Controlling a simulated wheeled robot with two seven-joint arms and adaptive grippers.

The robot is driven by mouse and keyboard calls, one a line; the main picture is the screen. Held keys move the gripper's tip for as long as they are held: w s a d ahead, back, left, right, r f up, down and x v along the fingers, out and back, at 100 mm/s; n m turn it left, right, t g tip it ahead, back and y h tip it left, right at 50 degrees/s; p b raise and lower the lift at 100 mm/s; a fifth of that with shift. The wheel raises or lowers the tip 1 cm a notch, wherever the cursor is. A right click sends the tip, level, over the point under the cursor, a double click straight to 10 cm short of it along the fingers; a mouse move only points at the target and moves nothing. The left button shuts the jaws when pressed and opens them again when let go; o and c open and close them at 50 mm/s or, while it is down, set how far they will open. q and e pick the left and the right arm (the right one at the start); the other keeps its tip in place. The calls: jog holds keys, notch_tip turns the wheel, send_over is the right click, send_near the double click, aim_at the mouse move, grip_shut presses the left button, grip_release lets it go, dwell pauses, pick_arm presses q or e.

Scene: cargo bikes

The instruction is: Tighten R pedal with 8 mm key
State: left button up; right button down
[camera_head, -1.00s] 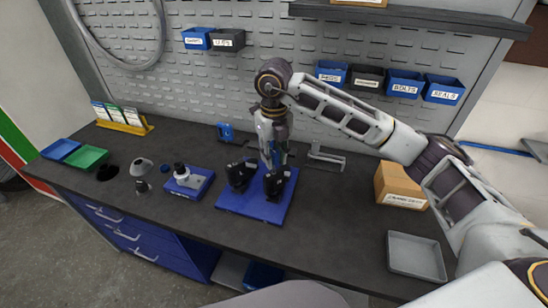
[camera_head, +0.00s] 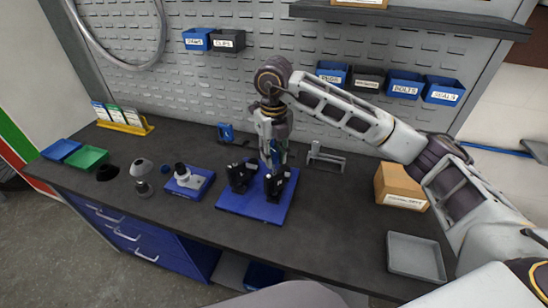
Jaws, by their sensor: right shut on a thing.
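Two black pedals stand side by side on a blue base plate (camera_head: 244,206) in the middle of the bench: a left one (camera_head: 238,178) and a right one (camera_head: 277,183). My right gripper (camera_head: 274,158) reaches down from above, just behind and over the right one. It is shut on a slim blue piece (camera_head: 276,151), apparently the key. The key's tip and whether it sits in the pedal are hidden by the gripper and the pedal. My left gripper is not in view.
A small blue holder (camera_head: 226,133) and a grey metal bracket (camera_head: 325,158) stand behind the plate. A cardboard box (camera_head: 399,186) and an empty grey tray (camera_head: 416,257) are at right.

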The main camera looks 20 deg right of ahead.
dwell(0.5)
jog(key=shift+w+n+b, duration=0.1)
jog(key=shift+n+b, duration=0.5)
jog(key=shift+n, duration=0.4)
jog(key=shift+n+b, duration=0.8)
jog(key=shift+n, duration=0.9)
jog(key=shift+d+n, duration=0.1)
jog(key=shift+n, duration=0.4)
